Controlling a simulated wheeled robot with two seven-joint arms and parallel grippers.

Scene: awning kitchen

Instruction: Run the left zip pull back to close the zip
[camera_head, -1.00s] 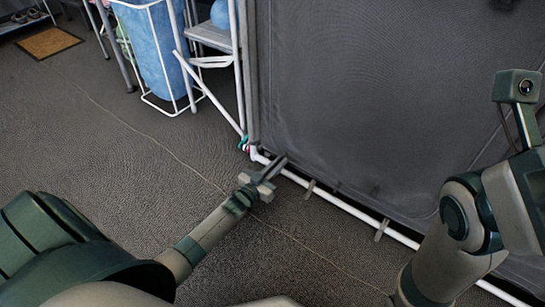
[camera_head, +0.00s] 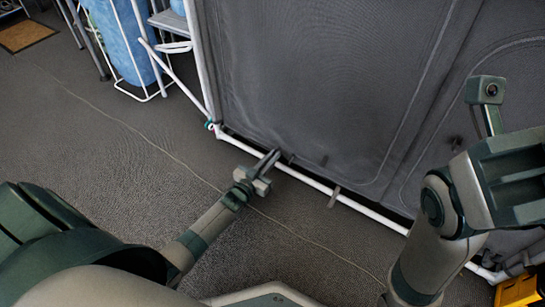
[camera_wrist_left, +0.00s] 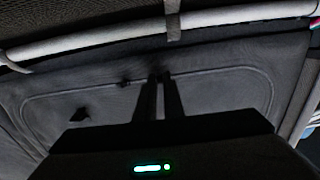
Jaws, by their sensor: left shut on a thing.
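The grey awning wall (camera_head: 310,70) stands over a white tube along the floor. My left gripper (camera_head: 272,158) is at the foot of this wall, just above the tube, with its fingers pointing at the fabric. In the left wrist view the two fingers (camera_wrist_left: 160,82) reach to a pale seam line that outlines a panel. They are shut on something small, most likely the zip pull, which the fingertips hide. Small dark pieces (camera_wrist_left: 124,83) show beside the fingers. My right arm is at the right; its fingers do not show.
The white tube (camera_head: 350,203) runs along the wall's foot, with grey straps over it. A white folding rack with a blue bag (camera_head: 122,40) stands at the upper left. A yellow box (camera_head: 517,291) is at the lower right.

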